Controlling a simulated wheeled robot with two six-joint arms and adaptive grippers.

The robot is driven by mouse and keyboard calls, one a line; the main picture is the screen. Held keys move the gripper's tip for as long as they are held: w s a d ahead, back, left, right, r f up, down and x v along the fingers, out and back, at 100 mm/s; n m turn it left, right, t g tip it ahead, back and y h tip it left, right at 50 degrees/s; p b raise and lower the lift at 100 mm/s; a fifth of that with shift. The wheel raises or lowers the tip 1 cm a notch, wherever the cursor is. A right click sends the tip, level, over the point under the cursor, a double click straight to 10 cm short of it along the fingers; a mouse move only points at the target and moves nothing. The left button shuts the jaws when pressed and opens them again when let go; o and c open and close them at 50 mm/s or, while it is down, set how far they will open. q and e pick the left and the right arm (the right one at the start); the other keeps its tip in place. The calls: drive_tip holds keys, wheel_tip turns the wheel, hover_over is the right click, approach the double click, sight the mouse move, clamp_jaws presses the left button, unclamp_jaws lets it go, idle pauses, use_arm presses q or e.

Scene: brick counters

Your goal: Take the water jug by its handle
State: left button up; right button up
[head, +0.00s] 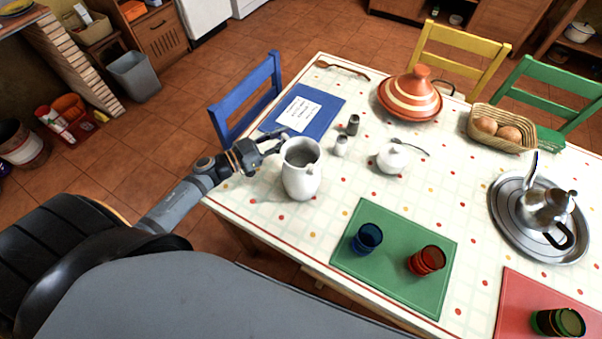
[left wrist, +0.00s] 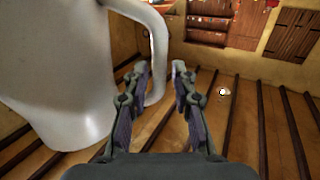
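The white water jug (head: 301,175) stands upright on the table near its left edge. My left gripper (head: 272,142) is at the jug's left side, where the handle is mostly hidden in the head view. In the left wrist view the jug's body (left wrist: 55,75) fills the left, and its handle (left wrist: 159,45) curves down to the right. My left gripper (left wrist: 161,70) is open there, with the handle's lower part appearing between its fingers. I cannot tell whether the fingers touch the handle. My right gripper is not in view.
Two small shakers (head: 352,125) and a white sugar bowl (head: 392,158) stand right of the jug. A blue mat (head: 318,125) with a paper card lies behind it. A green mat (head: 400,280) bears a blue and a red glass. A blue chair (head: 245,95) stands behind the gripper.

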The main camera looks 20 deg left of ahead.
use_arm(q)
clamp_jaws()
idle(0.3)
